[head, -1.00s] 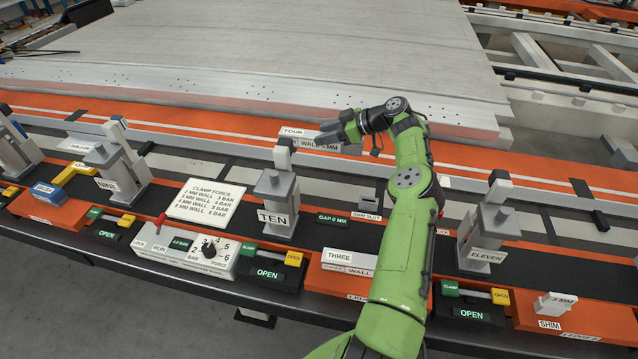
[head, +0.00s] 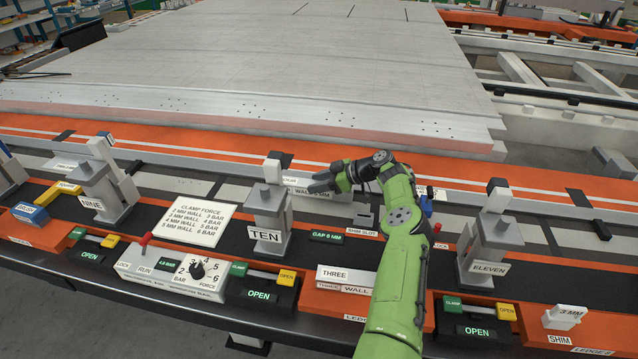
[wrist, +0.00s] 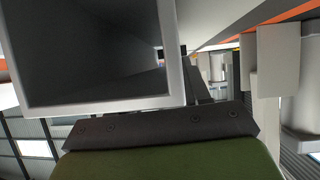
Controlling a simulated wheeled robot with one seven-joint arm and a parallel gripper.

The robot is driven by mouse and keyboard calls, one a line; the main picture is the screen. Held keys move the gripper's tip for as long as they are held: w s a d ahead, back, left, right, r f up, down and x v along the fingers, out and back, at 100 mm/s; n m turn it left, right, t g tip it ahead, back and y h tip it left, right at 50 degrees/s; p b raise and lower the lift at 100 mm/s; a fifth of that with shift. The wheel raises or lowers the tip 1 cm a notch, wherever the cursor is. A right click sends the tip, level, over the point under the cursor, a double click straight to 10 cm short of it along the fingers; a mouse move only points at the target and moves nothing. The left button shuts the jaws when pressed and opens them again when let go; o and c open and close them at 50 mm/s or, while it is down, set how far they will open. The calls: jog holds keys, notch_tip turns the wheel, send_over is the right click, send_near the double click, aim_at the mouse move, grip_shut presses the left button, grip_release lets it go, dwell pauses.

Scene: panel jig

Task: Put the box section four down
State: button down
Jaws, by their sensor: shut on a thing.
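My gripper (head: 322,183) is shut on box section four (head: 299,190), a pale grey square tube whose wall label partly shows in the head view. The wrist view looks into its open hollow end, with a bright rim (wrist: 178,60). The tube is behind clamp post ten (head: 267,215) and level with its upper part, and the post hides its left end. I cannot tell whether the tube touches the bed beneath it. Box section three (head: 346,275) lies on the front ledge, right of clamp ten's OPEN panel.
Clamp eleven (head: 488,240) stands to the right and clamp nine (head: 100,195) to the left. A clamp force card (head: 190,222), a force dial box (head: 172,272) and a shim block (head: 564,317) are along the front. A large flat panel (head: 250,70) fills the back.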

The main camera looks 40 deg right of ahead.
jog(key=shift+f, duration=0.1)
jog(key=c, duration=0.5)
grip_release()
jog(key=shift+r, duration=0.2)
jog(key=p+v, duration=0.1)
jog(key=v, duration=1.1)
jog(key=shift+p, duration=0.35)
